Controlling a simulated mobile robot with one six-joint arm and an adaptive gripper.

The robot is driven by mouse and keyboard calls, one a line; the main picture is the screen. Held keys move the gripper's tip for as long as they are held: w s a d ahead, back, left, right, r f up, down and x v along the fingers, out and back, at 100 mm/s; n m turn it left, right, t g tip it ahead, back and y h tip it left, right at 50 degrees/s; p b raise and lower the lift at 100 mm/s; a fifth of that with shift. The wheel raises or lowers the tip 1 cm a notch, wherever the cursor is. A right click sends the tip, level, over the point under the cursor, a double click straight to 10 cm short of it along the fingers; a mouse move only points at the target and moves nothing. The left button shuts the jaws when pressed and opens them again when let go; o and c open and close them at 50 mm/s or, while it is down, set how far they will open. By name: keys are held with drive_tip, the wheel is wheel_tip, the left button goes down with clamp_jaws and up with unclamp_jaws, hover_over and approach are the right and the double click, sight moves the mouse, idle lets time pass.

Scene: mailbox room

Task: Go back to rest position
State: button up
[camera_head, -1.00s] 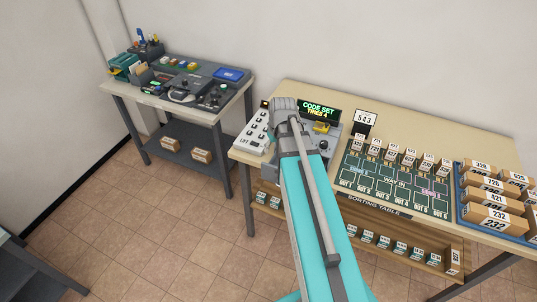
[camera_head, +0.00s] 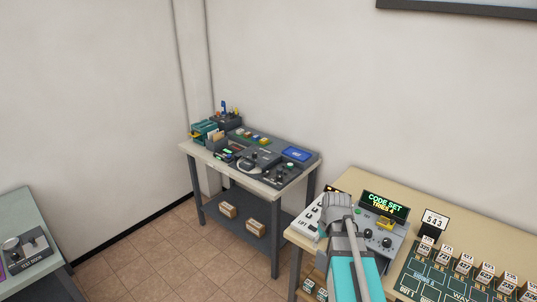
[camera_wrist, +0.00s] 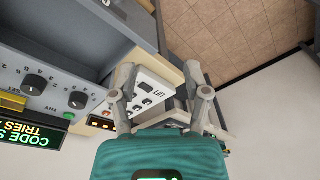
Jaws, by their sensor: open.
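My gripper shows in the wrist view (camera_wrist: 160,95), its two grey fingers apart with nothing between them. Behind the fingers lies a white button panel marked LIFT (camera_wrist: 152,92). In the head view my arm reaches up from the bottom right and its end covers part of the sorting table (camera_head: 355,180). The gripper's fingers are hidden there behind the arm. The code console (camera_head: 386,207), whose screen reads CODE SET, TRIES 4, stands just right of the arm's end. Its dials also show at the left of the wrist view (camera_wrist: 36,84).
A second table (camera_head: 270,190) with devices on top and boxes on its lower shelf stands at the back wall. Another table (camera_head: 22,218) is at the left edge. Tiled floor lies between.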

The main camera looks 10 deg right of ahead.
drive_tip(key=s+a+g, duration=0.1)
drive_tip(key=s+a, duration=0.5)
drive_tip(key=a, duration=0.6)
drive_tip(key=shift+a+h, duration=0.2)
drive_tip(key=shift+h, duration=0.1)
idle(1.8)
